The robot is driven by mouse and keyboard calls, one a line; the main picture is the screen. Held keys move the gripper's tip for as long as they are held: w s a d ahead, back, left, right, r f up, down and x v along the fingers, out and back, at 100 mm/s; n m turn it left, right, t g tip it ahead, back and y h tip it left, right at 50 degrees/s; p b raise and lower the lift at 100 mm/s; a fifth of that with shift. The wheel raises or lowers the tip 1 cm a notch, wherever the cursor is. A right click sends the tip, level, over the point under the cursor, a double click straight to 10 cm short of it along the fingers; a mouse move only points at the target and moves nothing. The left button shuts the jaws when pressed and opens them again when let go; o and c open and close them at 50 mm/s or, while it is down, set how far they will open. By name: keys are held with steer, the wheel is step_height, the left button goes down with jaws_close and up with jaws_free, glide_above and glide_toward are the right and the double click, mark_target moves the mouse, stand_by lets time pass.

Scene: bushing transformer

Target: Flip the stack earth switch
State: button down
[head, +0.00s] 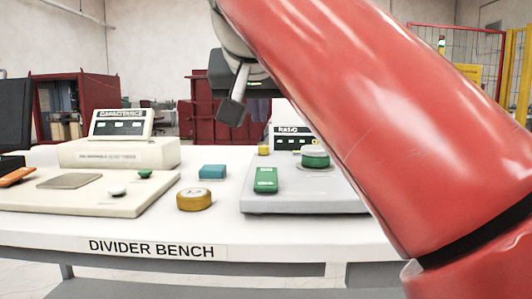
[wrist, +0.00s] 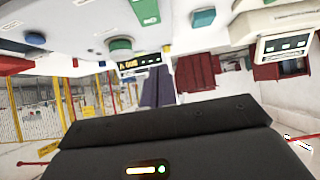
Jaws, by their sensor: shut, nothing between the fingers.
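No label in view reads stack earth, so I cannot tell which control is the stack earth switch. A green rocker with white marks (head: 265,180) sits on the grey panel (head: 300,204) at the right of the bench; a green block with white marks also shows in the wrist view (wrist: 145,12). A green round knob (head: 315,158) stands behind the rocker. My gripper (head: 233,108) is shut and empty, tilted above the back of the bench, apart from the controls. My red arm hides the panel's right side.
The white bench (head: 215,222) is labelled DIVIDER BENCH. A teal block (head: 212,172) and a yellow round weight (head: 194,199) lie between the panels. A cream panel (head: 90,195) and a capacitance meter (head: 120,124) stand left. A ratio display (head: 290,135) stands behind the grey panel.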

steer(key=shift+r, duration=0.15)
steer(key=b, duration=0.2)
glide_above(261, 172)
step_height(261, 172, down, 6)
steer(key=shift+f, duration=0.2)
step_height(261, 172, down, 2)
steer(key=shift+f+b, duration=0.25)
steer(key=shift+b, duration=0.6)
steer(key=shift+f, duration=0.5)
steer(key=shift+w, duration=0.1)
steer(key=shift+r, duration=0.1)
